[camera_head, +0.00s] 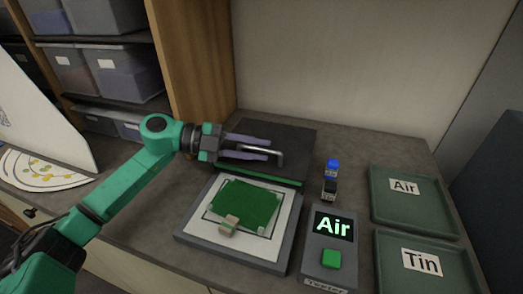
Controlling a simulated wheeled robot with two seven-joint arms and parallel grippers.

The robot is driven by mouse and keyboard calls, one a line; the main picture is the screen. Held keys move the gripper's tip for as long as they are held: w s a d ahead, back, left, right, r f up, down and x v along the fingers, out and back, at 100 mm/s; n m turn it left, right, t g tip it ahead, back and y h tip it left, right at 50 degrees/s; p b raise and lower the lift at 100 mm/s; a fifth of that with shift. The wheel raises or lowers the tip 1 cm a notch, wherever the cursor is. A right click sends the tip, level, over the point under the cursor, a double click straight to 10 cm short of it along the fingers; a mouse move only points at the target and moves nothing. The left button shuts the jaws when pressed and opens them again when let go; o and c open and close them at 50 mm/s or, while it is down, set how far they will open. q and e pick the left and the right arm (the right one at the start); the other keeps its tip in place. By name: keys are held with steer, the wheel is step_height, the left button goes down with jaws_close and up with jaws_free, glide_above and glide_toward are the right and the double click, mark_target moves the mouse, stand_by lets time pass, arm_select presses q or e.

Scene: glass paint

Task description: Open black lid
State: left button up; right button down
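The black lid (294,136) is a dark flat panel behind the white framed panel, with a green strip along its front edge. A metal bar handle (281,158) sits on it. My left gripper (268,148) reaches in from the left over the lid. Its two fingers are spread apart, with the handle bar between or close beside them; I cannot tell whether they touch it. The lid looks flat, and what lies under it is hidden. My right gripper is not in view.
A white framed panel (194,231) holds a green sheet (250,207) and a small tan block (229,225). A tester (318,252) reads "Air". Blue (333,166) and black (329,190) pieces stand behind it. Trays labelled Air (432,224) and Tin (395,279) lie at right.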

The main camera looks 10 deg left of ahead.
arm_select(q)
steer(key=b+v, duration=0.4)
steer(key=v, duration=0.9)
steer(key=shift+a, duration=0.15)
steer(key=shift+s, duration=0.1)
